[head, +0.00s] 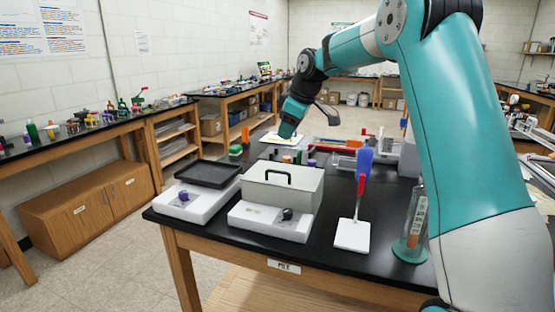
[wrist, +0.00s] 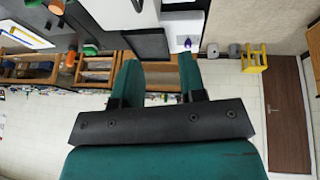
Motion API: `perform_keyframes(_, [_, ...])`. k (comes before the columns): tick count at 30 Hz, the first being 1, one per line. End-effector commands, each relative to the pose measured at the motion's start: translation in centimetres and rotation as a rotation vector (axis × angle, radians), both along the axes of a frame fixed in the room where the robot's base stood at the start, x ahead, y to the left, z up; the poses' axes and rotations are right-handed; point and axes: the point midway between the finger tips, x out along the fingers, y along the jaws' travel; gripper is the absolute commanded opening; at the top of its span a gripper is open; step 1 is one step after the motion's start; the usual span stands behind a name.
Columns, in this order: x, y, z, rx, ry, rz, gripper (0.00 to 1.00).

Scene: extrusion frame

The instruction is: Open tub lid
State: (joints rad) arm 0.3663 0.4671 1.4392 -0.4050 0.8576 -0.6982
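A grey box-shaped lid (head: 282,188) with a black bar handle (head: 266,177) on top sits on a white base (head: 270,222) with a dark knob; it looks closed. I take this for the tub lid. In the wrist view a pale grey surface with a dark bar, probably this lid (wrist: 112,14), shows at the top edge. My gripper (head: 287,133) is behind and above the lid in the head view, apart from it. In the wrist view its two teal fingers (wrist: 158,72) stand apart with nothing held between them.
Left of the lid is a white device (head: 187,203) with a purple knob and a black tray (head: 208,173). A white stand with a red and blue upright (head: 352,234) and a glass cylinder (head: 411,240) stand to the right. Small bottles and blocks lie behind the lid.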

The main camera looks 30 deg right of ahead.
Motion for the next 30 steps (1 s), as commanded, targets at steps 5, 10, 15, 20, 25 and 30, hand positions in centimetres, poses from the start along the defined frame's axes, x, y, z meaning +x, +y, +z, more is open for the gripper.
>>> perform_keyframes(5, [1.6,-3.9,0.0,-0.037,-0.022,-0.002,0.38])
perform_keyframes(10, [2.5,-3.7,-2.0,-0.037,-0.021,0.000,0.38])
perform_keyframes(15, [4.0,-3.3,-5.4,-0.037,-0.020,-0.001,0.38])
perform_keyframes(20, [5.6,-2.9,-8.7,-0.037,-0.019,0.001,0.38])
perform_keyframes(25, [7.1,-2.5,-11.9,-0.037,-0.021,0.000,0.38])
perform_keyframes(30, [8.2,-2.3,-14.2,-0.037,-0.024,-0.001,0.38])
